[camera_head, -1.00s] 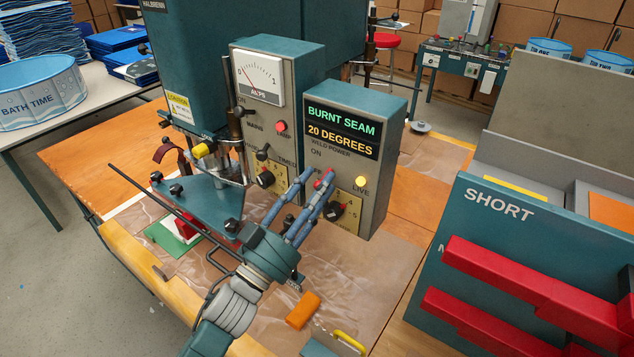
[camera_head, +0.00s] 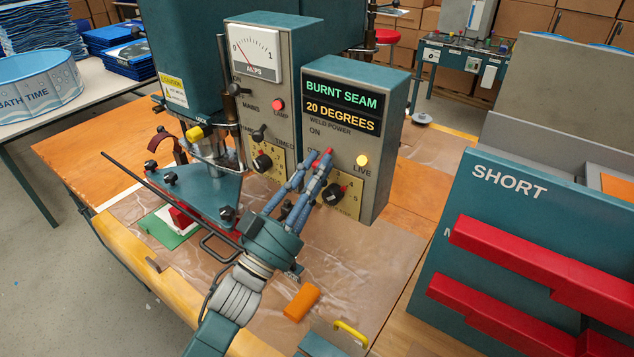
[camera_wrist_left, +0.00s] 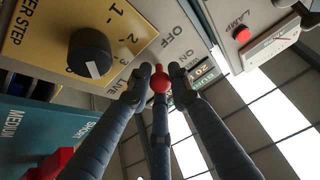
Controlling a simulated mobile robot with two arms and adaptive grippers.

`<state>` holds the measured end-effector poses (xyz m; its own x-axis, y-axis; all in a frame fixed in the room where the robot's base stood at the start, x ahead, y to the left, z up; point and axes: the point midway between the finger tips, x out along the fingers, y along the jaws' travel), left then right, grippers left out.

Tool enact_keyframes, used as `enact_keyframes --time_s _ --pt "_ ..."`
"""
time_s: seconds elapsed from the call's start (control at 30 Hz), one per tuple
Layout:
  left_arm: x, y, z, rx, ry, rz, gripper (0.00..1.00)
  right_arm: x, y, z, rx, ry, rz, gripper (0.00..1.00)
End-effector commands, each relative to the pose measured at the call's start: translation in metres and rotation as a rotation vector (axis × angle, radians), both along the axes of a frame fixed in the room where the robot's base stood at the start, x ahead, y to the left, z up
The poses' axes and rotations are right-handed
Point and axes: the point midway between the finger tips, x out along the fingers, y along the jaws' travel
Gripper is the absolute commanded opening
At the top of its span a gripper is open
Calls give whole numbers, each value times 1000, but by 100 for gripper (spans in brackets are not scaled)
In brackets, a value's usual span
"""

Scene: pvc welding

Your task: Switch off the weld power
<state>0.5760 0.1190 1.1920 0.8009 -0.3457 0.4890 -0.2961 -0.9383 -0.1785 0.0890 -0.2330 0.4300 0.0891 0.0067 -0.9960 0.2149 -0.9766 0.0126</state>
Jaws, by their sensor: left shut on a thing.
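The weld power box (camera_head: 380,110) has a sign reading BURNT SEAM, 20 DEGREES. Below its WELD POWER label is a switch with a red ball tip (camera_head: 327,153), which also shows in the left wrist view (camera_wrist_left: 160,82). My left gripper (camera_head: 320,163) is shut on this tip. In the wrist view the fingers (camera_wrist_left: 158,88) close round the red ball, beside the word OFF. The fingers hide the switch's lever, so I cannot tell its position. The yellow LIVE lamp (camera_head: 362,160) looks bright. My right gripper is not in view.
A black step knob (camera_head: 332,194) sits just below right of the fingers. The grey meter box (camera_head: 262,95) with MAINS switch and red lamp (camera_head: 278,104) stands left. A teal SHORT board with red rails (camera_head: 520,260) stands right. An orange block (camera_head: 301,303) lies in front.

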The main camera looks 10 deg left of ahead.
Motion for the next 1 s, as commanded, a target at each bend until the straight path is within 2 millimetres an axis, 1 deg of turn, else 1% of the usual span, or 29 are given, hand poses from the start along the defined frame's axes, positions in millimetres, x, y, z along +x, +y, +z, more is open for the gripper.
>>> enact_keyframes --time_s 0.03,0.17,0.33,0.37,0.43,0.47,0.77,0.87,1.0 --pt "0 0 -5 -7 -13 0 0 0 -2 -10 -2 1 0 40" --pt "1 0 -1 -9 -20 1 0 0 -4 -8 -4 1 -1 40" --pt "1 0 -1 -8 -17 0 0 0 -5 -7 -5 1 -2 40" --pt "1 0 -1 -8 -16 0 21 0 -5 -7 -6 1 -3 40" --pt "1 0 -2 -8 -16 0 35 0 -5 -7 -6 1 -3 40" --pt "1 0 -2 -8 -16 0 38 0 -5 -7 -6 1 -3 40" --pt "0 0 -3 -8 -15 0 38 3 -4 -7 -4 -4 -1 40" --pt "-7 3 -8 -7 -12 1 38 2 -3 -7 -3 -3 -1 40" --pt "-26 11 -21 -8 -8 1 38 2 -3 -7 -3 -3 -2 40"
